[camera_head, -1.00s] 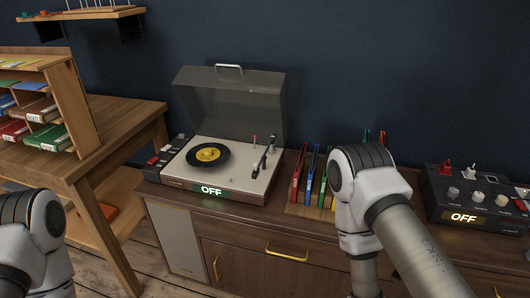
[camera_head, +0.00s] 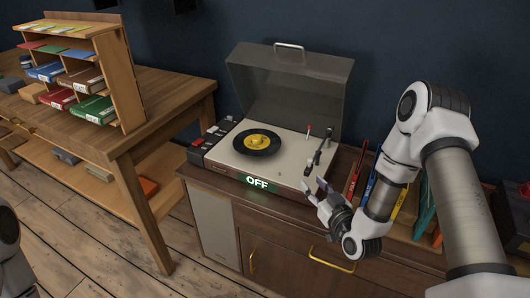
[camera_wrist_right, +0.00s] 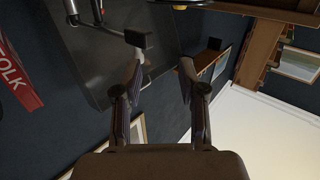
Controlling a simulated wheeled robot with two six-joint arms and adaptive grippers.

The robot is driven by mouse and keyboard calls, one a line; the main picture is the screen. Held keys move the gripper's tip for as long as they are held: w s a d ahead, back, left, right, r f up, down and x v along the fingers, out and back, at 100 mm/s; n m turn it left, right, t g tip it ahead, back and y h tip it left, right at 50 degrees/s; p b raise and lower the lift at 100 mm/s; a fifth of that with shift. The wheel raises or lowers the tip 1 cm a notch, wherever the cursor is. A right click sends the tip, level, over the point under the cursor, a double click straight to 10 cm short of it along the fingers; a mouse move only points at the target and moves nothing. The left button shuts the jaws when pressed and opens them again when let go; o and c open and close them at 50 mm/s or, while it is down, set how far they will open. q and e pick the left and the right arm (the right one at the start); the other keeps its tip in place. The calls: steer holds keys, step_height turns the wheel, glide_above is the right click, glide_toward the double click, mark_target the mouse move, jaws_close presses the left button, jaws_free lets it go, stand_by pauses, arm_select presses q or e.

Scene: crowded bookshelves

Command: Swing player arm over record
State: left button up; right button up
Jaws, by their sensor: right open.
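The record player (camera_head: 225,168) stands on a wooden cabinet with its smoky lid (camera_head: 290,90) raised. A black record with a yellow label (camera_head: 258,142) lies at its left. The player arm (camera_head: 319,158) is on the right side of the deck, apart from the record. My right gripper (camera_head: 314,184) is open and empty at the player's front right corner, near the player arm. In the right wrist view, its open fingers (camera_wrist_right: 160,72) point toward a metal rod with a black block, apparently the player arm (camera_wrist_right: 118,32). My left gripper is out of view.
A green OFF display (camera_head: 257,181) glows on the player's front. Coloured record sleeves (camera_head: 370,184) stand right of the player, partly behind my right arm. A shelf unit with colour-coded boxes (camera_head: 120,75) is on a table at left.

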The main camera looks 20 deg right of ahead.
mark_target(311, 162)
steer(key=shift+m+t+h, duration=0.4)
steer(key=shift+m+h, duration=0.2)
steer(key=w+d, duration=0.1)
steer(key=w, duration=0.1)
steer(key=w+d+r, duration=0.1)
steer(key=w, duration=0.2)
steer(key=w+d+r, duration=0.1)
steer(key=w, duration=0.1)
steer(key=shift+w+d, duration=0.1)
steer(key=shift+w, duration=0.6)
steer(key=shift+r, duration=0.1)
jaws_close()
